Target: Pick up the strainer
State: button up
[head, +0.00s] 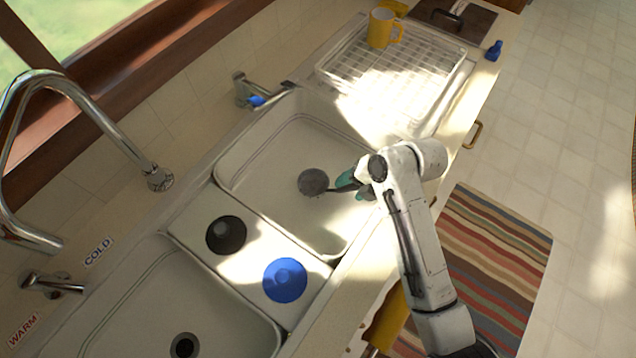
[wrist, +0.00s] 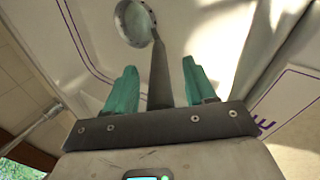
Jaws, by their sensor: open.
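The strainer (head: 313,181) is a small round grey mesh bowl with a dark handle, over the upper sink basin in the head view. Its handle points right, toward my gripper (head: 352,184). In the wrist view, the strainer's bowl (wrist: 135,22) is at the top, beyond the fingertips. The handle runs down between the two teal fingers of my gripper (wrist: 160,75). The fingers are apart, with a gap on each side of the handle. The handle's near end is hidden behind the gripper's dark bar.
The sink basin (head: 285,150) surrounds the strainer. A black round piece (head: 226,235) and a blue round piece (head: 285,280) lie on the divider. A white dish rack (head: 335,75) with a yellow mug (head: 380,30) stands behind. A tall faucet (head: 100,110) is at left.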

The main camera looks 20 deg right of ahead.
grip_shut()
dwell(0.5)
